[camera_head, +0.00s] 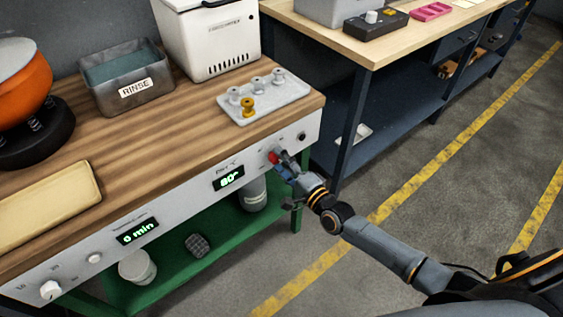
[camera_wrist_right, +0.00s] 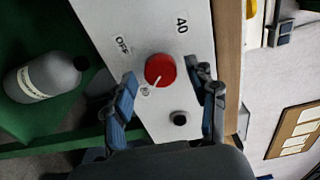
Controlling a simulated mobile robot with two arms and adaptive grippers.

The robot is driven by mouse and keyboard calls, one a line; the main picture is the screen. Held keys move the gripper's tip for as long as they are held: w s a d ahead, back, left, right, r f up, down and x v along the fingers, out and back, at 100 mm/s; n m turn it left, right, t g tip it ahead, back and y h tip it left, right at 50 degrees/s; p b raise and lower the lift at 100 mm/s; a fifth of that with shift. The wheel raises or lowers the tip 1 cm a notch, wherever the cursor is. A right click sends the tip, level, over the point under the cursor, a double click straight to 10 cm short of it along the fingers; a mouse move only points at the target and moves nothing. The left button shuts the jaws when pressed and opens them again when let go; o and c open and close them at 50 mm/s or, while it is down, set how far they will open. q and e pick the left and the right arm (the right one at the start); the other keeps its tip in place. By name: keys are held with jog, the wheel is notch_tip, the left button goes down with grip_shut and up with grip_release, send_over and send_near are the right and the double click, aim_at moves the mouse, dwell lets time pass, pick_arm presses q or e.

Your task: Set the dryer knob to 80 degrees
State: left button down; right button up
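The red dryer knob (camera_head: 273,157) is on the white front panel of the wooden bench. In the right wrist view the round knob (camera_wrist_right: 160,69) has a white pointer mark near its lower left edge, by a small label that looks like 80. Labels OFF and 40 also show. The green dryer display (camera_head: 229,178) reads about 80°. My right gripper (camera_head: 284,166) is at the knob, and its fingers are open on either side of it, with gaps visible in the wrist view. My left gripper is not in view.
A small black knob (camera_wrist_right: 179,118) sits beside the red one. A second display (camera_head: 138,231) reads 0 min. On the bench stand a RINSE tub (camera_head: 127,78), a white box (camera_head: 212,38) and a tray (camera_head: 287,101) with spools. A bottle (camera_head: 252,194) stands below the panel.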

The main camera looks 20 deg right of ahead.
jog(key=shift+s+d, duration=0.1)
jog(key=shift+s, duration=0.15)
jog(key=v, duration=1.1)
jog(key=shift+s, duration=0.25)
